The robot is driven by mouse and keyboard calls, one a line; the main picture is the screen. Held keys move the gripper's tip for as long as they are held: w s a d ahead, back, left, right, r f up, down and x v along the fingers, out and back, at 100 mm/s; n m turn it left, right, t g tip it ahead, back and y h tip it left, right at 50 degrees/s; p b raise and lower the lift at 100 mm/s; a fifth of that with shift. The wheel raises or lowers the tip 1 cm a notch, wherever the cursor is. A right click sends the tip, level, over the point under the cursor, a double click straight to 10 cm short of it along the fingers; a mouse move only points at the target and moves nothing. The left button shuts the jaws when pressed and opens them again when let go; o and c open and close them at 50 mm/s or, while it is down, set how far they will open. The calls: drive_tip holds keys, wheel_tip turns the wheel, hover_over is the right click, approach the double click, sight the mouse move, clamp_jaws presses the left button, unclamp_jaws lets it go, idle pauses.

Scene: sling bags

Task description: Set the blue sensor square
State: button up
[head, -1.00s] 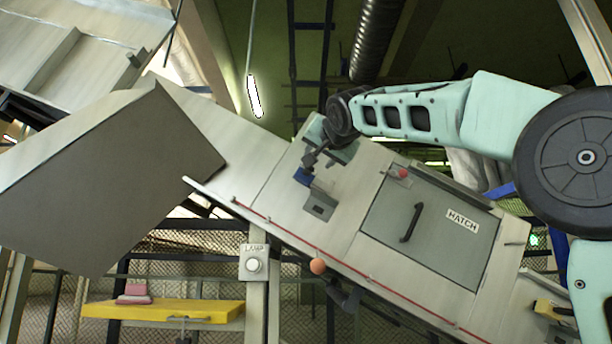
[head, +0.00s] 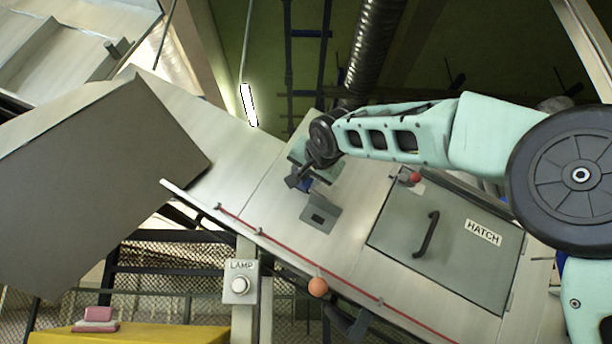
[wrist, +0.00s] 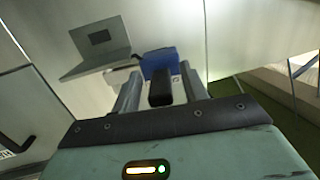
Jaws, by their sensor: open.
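The blue sensor (head: 305,185) sits on the sloping pale metal chute, partly hidden behind my gripper in the head view. In the wrist view the blue sensor (wrist: 159,62) shows just beyond my fingertips, its face turned somewhat off line with the grey bracket. That grey bracket (head: 320,214) has a dark window and stands beside the sensor; it also shows at upper left in the wrist view (wrist: 100,42). My gripper (head: 297,181) is open close to the sensor. In the wrist view its two fingers (wrist: 158,82) stand apart with a dark block between them; contact with the sensor cannot be told.
A grey hatch (head: 445,240) with a black handle and a red knob (head: 415,177) lie right of the bracket. A red cable (head: 300,262) runs along the chute's lower edge, with an orange ball (head: 318,287) below. A lamp switch (head: 241,285) is on a post.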

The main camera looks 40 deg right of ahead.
clamp_jaws()
drive_tip(key=shift+w+a+r+m+g+h, duration=0.1)
drive_tip(key=shift+w+m+g+h, duration=0.3)
drive_tip(key=shift+w+h, duration=0.1)
drive_tip(key=shift+w+r+m+g+h, duration=0.25)
drive_tip(key=shift+w+m+g+h, duration=0.25)
drive_tip(key=shift+m+g+h, duration=0.2)
unclamp_jaws()
drive_tip(key=shift+s, duration=0.1)
drive_tip(key=b+v, duration=0.5)
drive_tip(key=v, duration=1.2)
drive_tip(key=shift+s+a+r, duration=0.1)
